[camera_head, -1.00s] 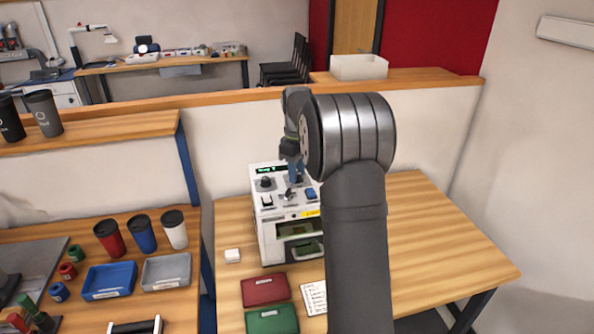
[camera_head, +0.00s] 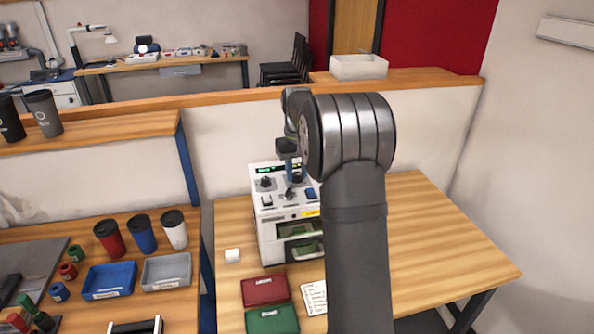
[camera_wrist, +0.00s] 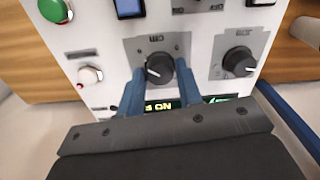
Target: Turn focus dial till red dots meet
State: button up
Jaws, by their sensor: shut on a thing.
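The white laser marker (camera_head: 277,228) stands on the wooden table, with its controls on the top panel. In the wrist view, a black dial (camera_wrist: 159,70) with a white pointer line sits on a grey plate. My gripper (camera_wrist: 158,72) has its two blue fingers on either side of this dial, shut on it. A second black dial (camera_wrist: 238,63) is to its right, clear of the fingers. My gripper also shows from the head view (camera_head: 297,174), pointing down at the panel; there the held dial is mostly hidden. I cannot make out any red dots.
A green display (camera_wrist: 160,105) is partly covered by my gripper. A white knob (camera_wrist: 90,75) and a green button (camera_wrist: 54,10) are left of the held dial. Red (camera_head: 264,290) and green (camera_head: 272,319) boxes lie before the machine. The table's right side is clear.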

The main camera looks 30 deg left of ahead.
aim_at(297, 174)
jog(key=shift+m, duration=0.8)
jog(key=o, duration=1)
jog(key=shift+c, duration=0.2)
notch_tip(297, 174, up, 18)
jog(key=shift+f, duration=0.25)
notch_tip(297, 174, down, 18)
jog(key=shift+r, duration=0.25)
dwell(0.5)
